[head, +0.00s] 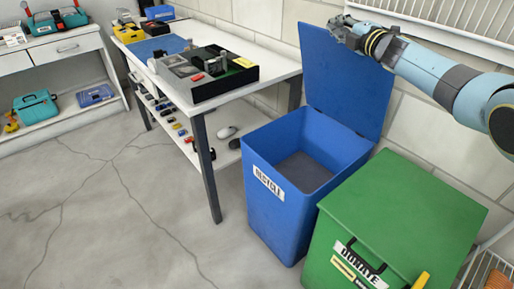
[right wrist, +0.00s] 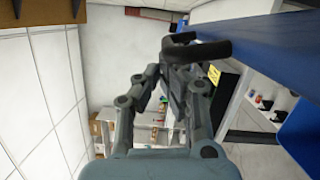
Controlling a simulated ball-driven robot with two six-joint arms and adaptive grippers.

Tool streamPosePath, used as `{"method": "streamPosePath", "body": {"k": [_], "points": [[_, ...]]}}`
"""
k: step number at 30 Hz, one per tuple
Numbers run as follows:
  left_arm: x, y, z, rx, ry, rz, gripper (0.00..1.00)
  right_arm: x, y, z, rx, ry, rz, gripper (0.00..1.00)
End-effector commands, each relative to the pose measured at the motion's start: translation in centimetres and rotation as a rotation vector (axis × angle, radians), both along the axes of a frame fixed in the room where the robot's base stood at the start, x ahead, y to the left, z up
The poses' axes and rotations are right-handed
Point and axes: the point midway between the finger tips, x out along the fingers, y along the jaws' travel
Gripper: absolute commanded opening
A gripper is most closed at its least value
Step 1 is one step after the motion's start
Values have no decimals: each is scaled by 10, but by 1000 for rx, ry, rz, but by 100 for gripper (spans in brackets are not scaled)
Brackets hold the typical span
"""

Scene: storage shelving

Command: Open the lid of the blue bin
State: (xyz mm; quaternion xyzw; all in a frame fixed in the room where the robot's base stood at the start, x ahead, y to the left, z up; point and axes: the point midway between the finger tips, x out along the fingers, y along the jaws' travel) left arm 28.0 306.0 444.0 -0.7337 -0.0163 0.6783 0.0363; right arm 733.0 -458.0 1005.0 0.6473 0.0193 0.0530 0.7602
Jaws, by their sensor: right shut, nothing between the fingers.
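The blue bin (head: 275,189) stands left of the green bin, with a "RECYCLE" label on its front. Its lid (head: 330,77) is raised and stands upright at the back, and the bin's inside shows. My right gripper (head: 350,30) is shut and empty at the top right edge of the lid. My left gripper is out of view.
A green bin (head: 410,205) with its lid shut stands close on the right. A white workbench (head: 165,85) with tools is on the left. A wire rack (head: 450,22) hangs on the wall behind my right arm. The floor (head: 110,215) at front left is clear.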

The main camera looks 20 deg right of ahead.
Motion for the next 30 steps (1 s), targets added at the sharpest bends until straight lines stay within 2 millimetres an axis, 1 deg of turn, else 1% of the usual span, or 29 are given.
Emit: {"method": "streamPosePath", "body": {"k": [1, 3, 9, 30], "points": [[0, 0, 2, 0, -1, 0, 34, 1, -6, 3, 0, 0, -1, 0], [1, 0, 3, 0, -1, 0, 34, 2, -13, 5, 1, 0, -2, 0], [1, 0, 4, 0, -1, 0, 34, 4, -20, 7, -1, 0, 0, 0], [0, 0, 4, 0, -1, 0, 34, 3, -19, 7, -1, -1, 1, 0]]}}
